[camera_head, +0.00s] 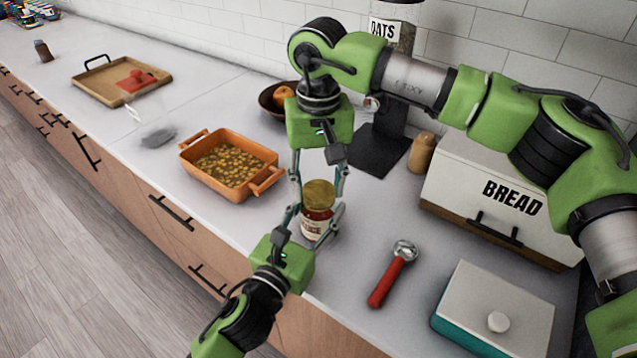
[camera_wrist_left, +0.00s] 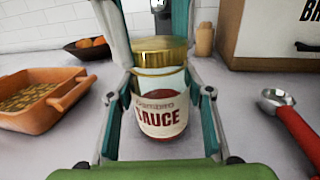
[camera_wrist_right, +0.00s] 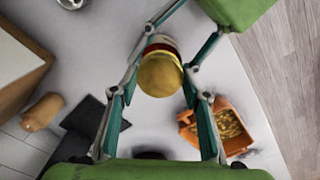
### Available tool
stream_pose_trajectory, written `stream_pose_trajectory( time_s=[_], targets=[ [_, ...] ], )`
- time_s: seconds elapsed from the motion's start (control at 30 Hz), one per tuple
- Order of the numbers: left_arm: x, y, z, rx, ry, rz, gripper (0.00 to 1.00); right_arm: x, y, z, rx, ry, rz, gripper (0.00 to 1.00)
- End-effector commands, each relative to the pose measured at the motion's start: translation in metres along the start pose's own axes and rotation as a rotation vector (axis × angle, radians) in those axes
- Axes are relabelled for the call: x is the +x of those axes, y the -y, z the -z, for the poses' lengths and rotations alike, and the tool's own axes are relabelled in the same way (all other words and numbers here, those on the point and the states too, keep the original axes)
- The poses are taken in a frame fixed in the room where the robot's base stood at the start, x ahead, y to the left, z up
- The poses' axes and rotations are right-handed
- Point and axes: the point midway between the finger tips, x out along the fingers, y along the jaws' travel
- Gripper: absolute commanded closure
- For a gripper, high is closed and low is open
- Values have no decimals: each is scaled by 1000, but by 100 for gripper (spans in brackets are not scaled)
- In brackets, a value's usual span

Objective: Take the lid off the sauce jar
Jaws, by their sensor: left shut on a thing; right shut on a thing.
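The sauce jar (camera_head: 317,223) stands upright on the counter, with a red and white label and a gold lid (camera_head: 319,191) on top. My left gripper (camera_head: 313,228) comes in low from the front and is shut on the jar's body. My right gripper (camera_head: 318,188) reaches down from above and is shut on the lid, one finger on each side. The lid's round top shows between the right fingers in the right wrist view (camera_wrist_right: 160,74).
An orange baking dish (camera_head: 228,165) stands left of the jar. A red-handled scoop (camera_head: 392,273), a teal-and-white box (camera_head: 493,310) and the bread box (camera_head: 495,195) are to the right. A fruit bowl (camera_head: 272,101) and a wooden shaker (camera_head: 421,152) stand behind.

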Motion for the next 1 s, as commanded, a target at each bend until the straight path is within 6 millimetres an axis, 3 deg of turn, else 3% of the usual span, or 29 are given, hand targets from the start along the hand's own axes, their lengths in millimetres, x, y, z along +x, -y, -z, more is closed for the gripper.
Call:
stream_pose_trajectory(
  time_s=[1.0],
  targets=[
    [0,0,0,0,-1,0,100,-22,0,0,1,1,0,83]
  ],
)
